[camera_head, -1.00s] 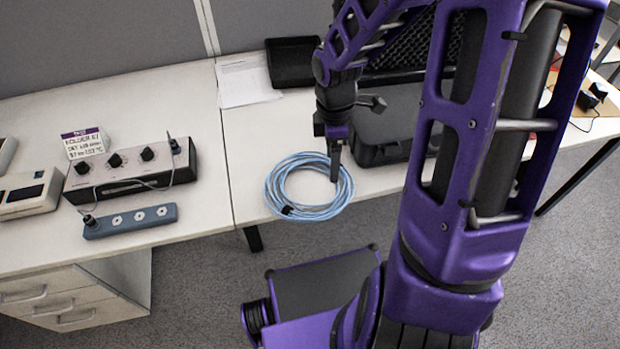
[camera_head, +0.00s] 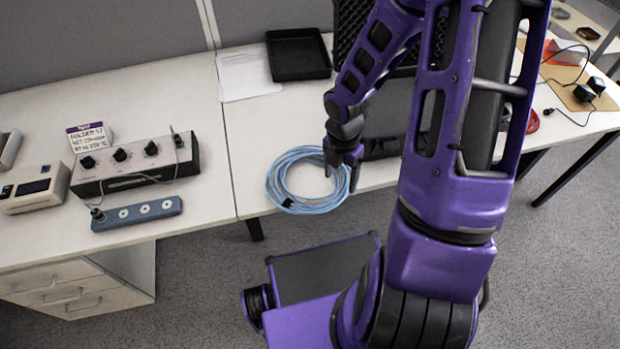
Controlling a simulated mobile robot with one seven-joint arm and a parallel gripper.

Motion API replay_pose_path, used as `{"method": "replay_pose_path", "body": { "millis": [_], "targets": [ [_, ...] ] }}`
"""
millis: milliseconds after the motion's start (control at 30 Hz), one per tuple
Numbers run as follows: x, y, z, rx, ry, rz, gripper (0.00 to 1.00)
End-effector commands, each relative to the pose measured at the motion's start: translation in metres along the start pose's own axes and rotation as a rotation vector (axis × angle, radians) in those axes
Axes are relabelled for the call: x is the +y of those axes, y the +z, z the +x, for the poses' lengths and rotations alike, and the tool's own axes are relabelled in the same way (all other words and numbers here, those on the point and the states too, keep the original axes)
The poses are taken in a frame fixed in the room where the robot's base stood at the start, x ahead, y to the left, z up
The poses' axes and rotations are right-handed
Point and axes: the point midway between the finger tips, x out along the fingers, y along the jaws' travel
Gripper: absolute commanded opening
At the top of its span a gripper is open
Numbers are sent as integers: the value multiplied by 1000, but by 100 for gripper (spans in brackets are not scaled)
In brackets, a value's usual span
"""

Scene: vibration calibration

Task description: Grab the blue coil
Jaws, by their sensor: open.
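The blue coil (camera_head: 282,168) is a loop of light blue cable lying flat near the front edge of the white table, with a black tie at its lower left. My gripper (camera_head: 341,180) is at the right side of the coil, pointing down, with its fingers apart. Its fingers overlap the coil's right part in the picture and hide a little of it. I cannot tell whether they touch the cable or how high they are above the table.
A black open case (camera_head: 385,125) stands behind my gripper, partly hidden by my arm. A black tray (camera_head: 298,55) and white papers (camera_head: 246,75) lie behind the coil. Table is clear left of the coil.

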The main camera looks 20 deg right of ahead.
Motion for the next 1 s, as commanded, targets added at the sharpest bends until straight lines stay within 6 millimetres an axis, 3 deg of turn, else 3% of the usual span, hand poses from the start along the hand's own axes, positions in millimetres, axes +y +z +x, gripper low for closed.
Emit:
{"method": "replay_pose_path", "body": {
  "millis": [100,333,600,900,1000],
  "targets": [
    [0,-1,17,2,-1,-1,76],
    [1,0,34,1,-1,0,76],
    [2,-1,72,0,-1,0,76],
    [2,0,76,-1,1,1,76],
    [2,0,76,-1,1,1,59]
  ]
}}
